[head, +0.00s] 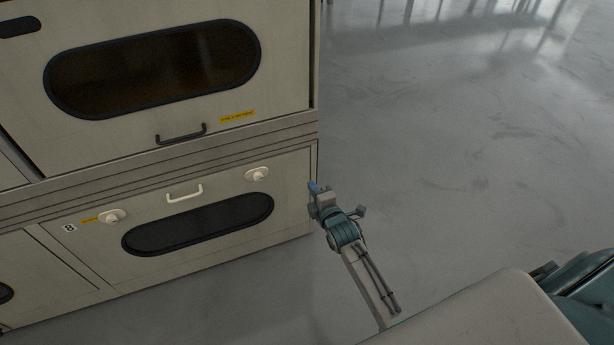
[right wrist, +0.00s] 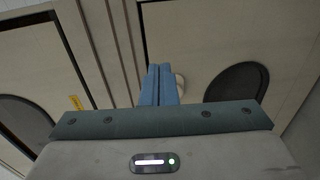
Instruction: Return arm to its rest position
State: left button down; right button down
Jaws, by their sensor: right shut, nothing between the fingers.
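My right gripper (head: 314,188) is beside the right front edge of the cabinet in the head view, empty, with its arm reaching up from the bottom. In the right wrist view its two blue fingers (right wrist: 159,84) are pressed together with nothing between them. They point toward the cabinet front, and a pale round knob (right wrist: 180,84) shows partly behind them. I cannot tell whether the fingertips touch the cabinet. My left gripper is not in view.
The cabinet has an upper door (head: 120,125) with a dark handle (head: 181,134) and a lower door (head: 225,185) with a white handle (head: 185,194), both closed. Two white knobs sit on the lower door. Open grey floor (head: 460,150) lies to the right.

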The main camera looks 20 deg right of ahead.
jog(key=shift+s, duration=0.2)
